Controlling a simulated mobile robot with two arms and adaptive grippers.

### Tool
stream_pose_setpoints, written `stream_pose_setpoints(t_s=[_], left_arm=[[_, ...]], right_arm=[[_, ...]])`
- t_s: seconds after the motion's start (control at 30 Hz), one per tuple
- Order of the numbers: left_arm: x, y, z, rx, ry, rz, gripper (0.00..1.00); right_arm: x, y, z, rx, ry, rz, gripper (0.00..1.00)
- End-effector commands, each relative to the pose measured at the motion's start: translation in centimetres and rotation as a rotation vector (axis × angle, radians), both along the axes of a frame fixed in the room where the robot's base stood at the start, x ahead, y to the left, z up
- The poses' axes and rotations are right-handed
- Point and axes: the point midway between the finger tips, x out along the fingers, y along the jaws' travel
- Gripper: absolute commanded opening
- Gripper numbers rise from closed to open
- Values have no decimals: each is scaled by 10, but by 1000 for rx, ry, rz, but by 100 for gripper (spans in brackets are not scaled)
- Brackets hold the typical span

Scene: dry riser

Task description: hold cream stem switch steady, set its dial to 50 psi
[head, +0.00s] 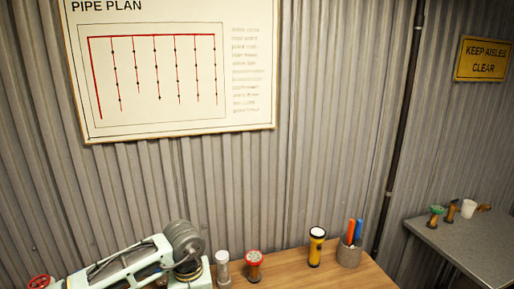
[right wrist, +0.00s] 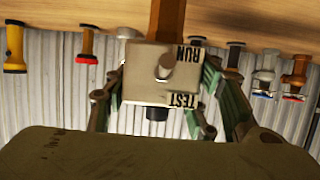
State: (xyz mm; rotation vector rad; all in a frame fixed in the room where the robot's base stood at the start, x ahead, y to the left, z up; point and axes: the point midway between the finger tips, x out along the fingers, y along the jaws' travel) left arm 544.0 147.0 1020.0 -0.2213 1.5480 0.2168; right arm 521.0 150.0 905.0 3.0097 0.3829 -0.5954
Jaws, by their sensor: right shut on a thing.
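A cream box-shaped switch (right wrist: 150,62) with a brown stem (right wrist: 167,18) fills the middle of the right wrist view. Its face has a round knob (right wrist: 166,66) and dark TEST and RUN labels, which appear upside down. A dark round end sticks out below it. My right gripper (right wrist: 156,88) is shut on the switch, with a green finger on each side. No psi marks are readable on it. My left gripper is in neither view. The switch does not show in the head view.
A grey table (head: 470,246) with small items stands right.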

Motion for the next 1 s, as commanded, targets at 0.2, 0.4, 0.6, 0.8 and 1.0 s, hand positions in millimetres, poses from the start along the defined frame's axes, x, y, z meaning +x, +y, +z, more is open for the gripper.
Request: stream_pose_setpoints(t_s=[0.2,0.4,0.6,0.8,1.0], left_arm=[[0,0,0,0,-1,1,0],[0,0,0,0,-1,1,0],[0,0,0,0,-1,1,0],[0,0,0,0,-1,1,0],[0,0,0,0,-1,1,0]], right_arm=[[-2,-1,-3,-3,5,-1,64],[-1,0,-2,-1,4,0,73],[-1,0,-1,-1,3,0,73],[-13,-2,2,0,5,1,73],[-43,-11,14,2,8,2,73]])
